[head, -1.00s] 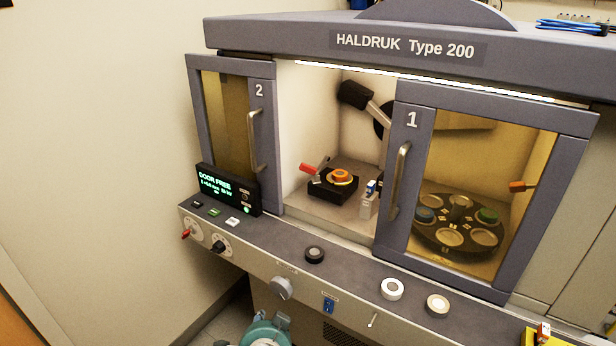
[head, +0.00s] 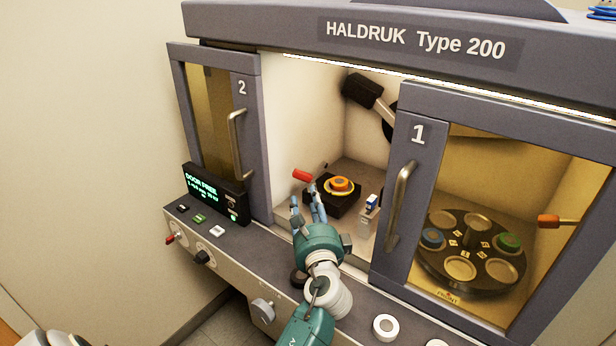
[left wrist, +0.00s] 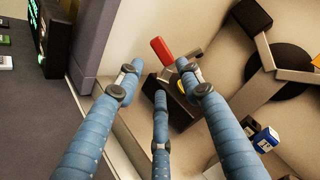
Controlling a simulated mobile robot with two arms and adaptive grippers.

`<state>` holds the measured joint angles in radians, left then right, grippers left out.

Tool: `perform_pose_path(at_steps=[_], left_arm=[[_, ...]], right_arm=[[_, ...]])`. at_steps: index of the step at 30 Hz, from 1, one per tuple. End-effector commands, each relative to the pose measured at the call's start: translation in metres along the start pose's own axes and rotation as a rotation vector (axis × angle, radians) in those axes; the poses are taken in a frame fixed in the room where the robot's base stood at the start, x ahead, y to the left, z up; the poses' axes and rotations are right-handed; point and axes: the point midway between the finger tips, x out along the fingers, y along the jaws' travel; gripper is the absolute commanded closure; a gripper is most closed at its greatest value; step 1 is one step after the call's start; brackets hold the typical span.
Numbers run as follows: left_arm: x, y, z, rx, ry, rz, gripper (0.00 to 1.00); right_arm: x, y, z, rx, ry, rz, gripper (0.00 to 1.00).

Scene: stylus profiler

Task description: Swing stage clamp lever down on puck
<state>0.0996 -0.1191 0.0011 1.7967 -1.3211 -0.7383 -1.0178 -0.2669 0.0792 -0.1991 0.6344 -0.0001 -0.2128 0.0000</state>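The stage clamp lever has a red handle (head: 302,175) that sticks out to the left of the black stage block (head: 345,206) inside the open middle bay. An orange puck (head: 340,184) sits on the stage. My left gripper (head: 308,197) is open and empty, its blue fingers reaching into the bay just below and in front of the red handle, with no clear contact. In the left wrist view the red handle (left wrist: 162,50) shows beyond the spread fingers (left wrist: 157,82), and the fingers hide much of the stage and puck. My right gripper is not in view.
Sliding door 2 (head: 243,150) stands left of the opening and door 1 (head: 404,190) right of it. A black arm head (head: 362,91) hangs above. A carousel (head: 471,254) sits behind door 1.

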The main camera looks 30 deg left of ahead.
Motion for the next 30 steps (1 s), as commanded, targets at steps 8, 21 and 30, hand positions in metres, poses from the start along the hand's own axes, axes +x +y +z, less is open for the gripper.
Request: perform_pose_path(at_steps=[8,21,30], left_arm=[[0.051,-0.003,0.003,-0.002,-0.003,0.001,0.63],[0.099,0.000,0.001,-0.004,0.000,0.001,0.63],[0.100,0.000,0.001,-0.004,0.000,0.002,0.73]], right_arm=[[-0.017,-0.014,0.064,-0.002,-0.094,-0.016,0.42],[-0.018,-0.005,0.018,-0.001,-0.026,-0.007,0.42],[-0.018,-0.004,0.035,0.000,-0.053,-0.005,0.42]])
